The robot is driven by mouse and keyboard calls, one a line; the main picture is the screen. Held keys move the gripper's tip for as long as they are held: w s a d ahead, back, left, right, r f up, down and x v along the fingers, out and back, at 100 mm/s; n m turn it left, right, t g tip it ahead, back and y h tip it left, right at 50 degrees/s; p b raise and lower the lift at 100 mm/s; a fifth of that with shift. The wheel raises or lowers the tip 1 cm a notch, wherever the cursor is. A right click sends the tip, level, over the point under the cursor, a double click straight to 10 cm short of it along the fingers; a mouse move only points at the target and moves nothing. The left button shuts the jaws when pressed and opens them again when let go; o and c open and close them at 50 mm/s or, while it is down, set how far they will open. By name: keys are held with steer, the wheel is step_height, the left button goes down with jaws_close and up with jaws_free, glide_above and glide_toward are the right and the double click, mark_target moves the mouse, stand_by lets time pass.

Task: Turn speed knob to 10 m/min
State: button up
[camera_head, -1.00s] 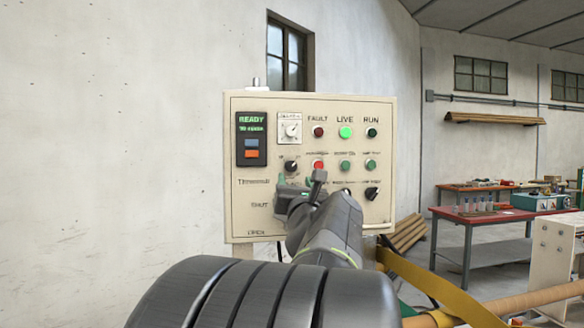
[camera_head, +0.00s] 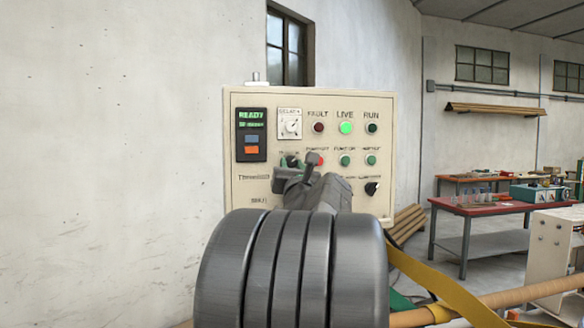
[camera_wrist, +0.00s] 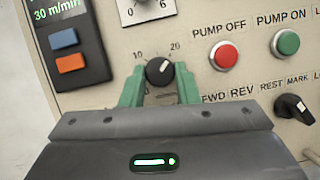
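The speed knob (camera_wrist: 159,71) is black with a white pointer line. The fingers look open, and I cannot tell whether either one touches. In the head view my gripper (camera_head: 298,165) partly hides the knob. The display (camera_wrist: 62,22) reads 30 m/min in the wrist view and READY in the head view (camera_head: 251,119).
The control panel (camera_head: 243,215) also carries a dial (camera_wrist: 145,8) above the knob, a red PUMP OFF button (camera_wrist: 223,56), a green PUMP ON button (camera_wrist: 285,43) and a black selector switch (camera_wrist: 294,108) to the right. Blue and orange buttons (camera_wrist: 68,50) sit at left.

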steer(key=shift+n, duration=0.6)
steer(key=shift+c, duration=0.3)
steer(key=n+y, duration=0.1)
steer(key=n, duration=0.1)
steer(key=n+y+b, duration=0.1)
steer(key=n+y, duration=0.1)
steer(key=shift+d+f+g, duration=0.1)
steer(key=shift+d+g, duration=0.05)
steer(key=shift+g, duration=0.15)
steer(key=n+g+y, duration=0.1)
steer(key=n, duration=0.3)
steer(key=n+g+y+b, duration=0.1)
steer(key=n+y, duration=0.1)
steer(key=n, duration=0.2)
steer(key=shift+w+d, duration=0.1)
steer(key=shift+d, duration=0.1)
steer(key=n, duration=0.2)
steer(key=n+g, duration=0.1)
steer(key=n+g+y, duration=0.1)
steer(key=n, duration=0.1)
steer(key=shift+d+r+n, duration=0.1)
steer(key=shift+r+n, duration=0.2)
steer(key=shift+r, duration=0.05)
steer(key=shift+r+n+g, duration=0.1)
steer(key=shift+n+g, duration=1)
steer(key=shift+n, duration=1.2)
steer(key=o, duration=1)
steer(key=shift+c, duration=0.2)
